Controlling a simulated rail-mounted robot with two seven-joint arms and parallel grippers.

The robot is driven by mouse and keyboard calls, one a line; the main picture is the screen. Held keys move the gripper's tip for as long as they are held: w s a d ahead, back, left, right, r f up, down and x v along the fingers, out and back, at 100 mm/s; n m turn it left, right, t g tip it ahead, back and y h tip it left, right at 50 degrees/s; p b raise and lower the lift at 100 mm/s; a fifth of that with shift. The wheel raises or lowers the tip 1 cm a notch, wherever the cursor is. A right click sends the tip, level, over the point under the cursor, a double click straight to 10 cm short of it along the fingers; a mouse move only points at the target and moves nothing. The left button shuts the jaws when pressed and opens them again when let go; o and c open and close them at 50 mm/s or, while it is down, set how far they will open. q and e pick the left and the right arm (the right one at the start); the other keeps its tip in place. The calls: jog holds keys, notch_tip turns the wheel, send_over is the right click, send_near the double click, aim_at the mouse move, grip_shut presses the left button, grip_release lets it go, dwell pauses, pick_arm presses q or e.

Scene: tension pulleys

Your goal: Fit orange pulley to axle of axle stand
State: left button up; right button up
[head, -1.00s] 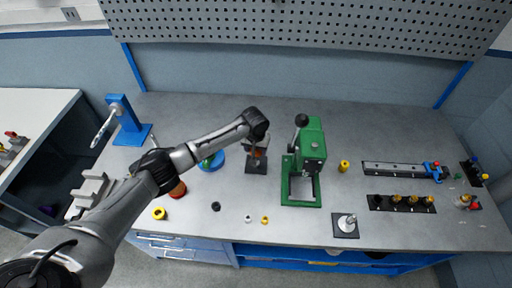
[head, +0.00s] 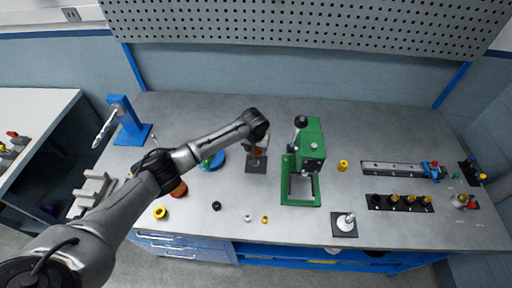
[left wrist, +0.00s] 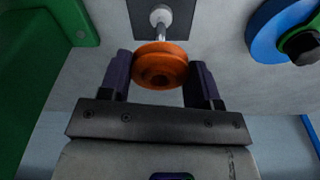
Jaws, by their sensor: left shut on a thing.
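The orange pulley (left wrist: 160,58) is between the two fingers of my left gripper (left wrist: 161,80), which is shut on it. In the head view the pulley (head: 260,153) shows only as a small orange patch under my left gripper (head: 257,146). The axle stand has a dark square base (head: 255,168); in the left wrist view its base (left wrist: 143,22) and pale axle (left wrist: 162,28) show just beyond the pulley. The pulley hides the near end of the axle, so I cannot tell whether the axle is in its bore. My right gripper is not in view.
A green press (head: 313,150) stands close to the right of the stand. A blue pulley (head: 221,160) with a green part lies to its left. Small parts lie in front, including a black ring (head: 216,206). Another axle plate (head: 337,229) is at the front right.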

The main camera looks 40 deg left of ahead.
pick_arm(q)
jog(key=shift+f, duration=0.3)
jog(key=shift+f, duration=1.2)
jog(key=shift+p, duration=0.3)
dwell(0.5)
jog(key=shift+f, duration=0.25)
dwell(0.4)
jog(key=shift+f+b, duration=0.5)
jog(key=shift+f, duration=0.75)
jog(key=shift+f, duration=0.25)
jog(key=shift+f, duration=0.25)
jog(key=shift+f, duration=0.1)
dwell(0.4)
